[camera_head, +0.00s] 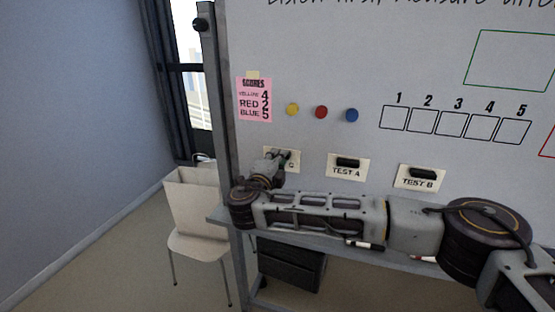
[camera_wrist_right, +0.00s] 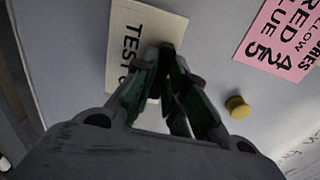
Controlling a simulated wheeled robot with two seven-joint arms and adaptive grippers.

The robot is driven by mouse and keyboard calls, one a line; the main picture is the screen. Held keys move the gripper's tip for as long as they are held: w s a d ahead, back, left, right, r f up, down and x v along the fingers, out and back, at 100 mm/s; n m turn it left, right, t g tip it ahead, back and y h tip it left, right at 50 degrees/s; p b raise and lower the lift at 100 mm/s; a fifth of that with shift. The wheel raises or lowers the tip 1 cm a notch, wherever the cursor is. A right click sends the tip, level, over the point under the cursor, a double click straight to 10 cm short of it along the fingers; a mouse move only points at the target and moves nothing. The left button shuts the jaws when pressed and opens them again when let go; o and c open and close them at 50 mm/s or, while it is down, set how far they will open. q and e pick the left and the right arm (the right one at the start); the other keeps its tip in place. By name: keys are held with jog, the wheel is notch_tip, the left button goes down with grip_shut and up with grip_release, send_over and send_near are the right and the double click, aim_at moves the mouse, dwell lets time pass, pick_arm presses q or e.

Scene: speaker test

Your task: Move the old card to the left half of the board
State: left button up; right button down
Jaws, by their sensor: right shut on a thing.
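The whiteboard (camera_head: 400,60) fills the right of the head view. A cream card (camera_head: 294,168) is on it at lower left, mostly covered by my right gripper (camera_head: 283,156); its lettering reads TEST and seemingly C in the wrist view (camera_wrist_right: 128,28). My right gripper (camera_wrist_right: 168,52) is shut on this card's dark handle, with the card flat against or very near the board. The TEST A card (camera_head: 346,171) and TEST B card (camera_head: 419,182), each with a black handle, are to its right. No card visibly reads "old". My left gripper is out of view.
A pink note (camera_head: 254,101) with colour words and numbers is above the held card. Yellow (camera_head: 292,109), red (camera_head: 321,112) and blue (camera_head: 351,115) magnets sit right of it, then numbered boxes (camera_head: 456,123) and a green frame (camera_head: 511,90). A chair (camera_head: 200,252) stands left.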

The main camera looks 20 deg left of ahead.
jog(key=shift+w, duration=0.45)
dwell(1.1)
jog(key=c, duration=1.4)
grip_release()
jog(key=shift+o, duration=0.2)
jog(key=o, duration=0.4)
jog(key=shift+s, duration=0.15)
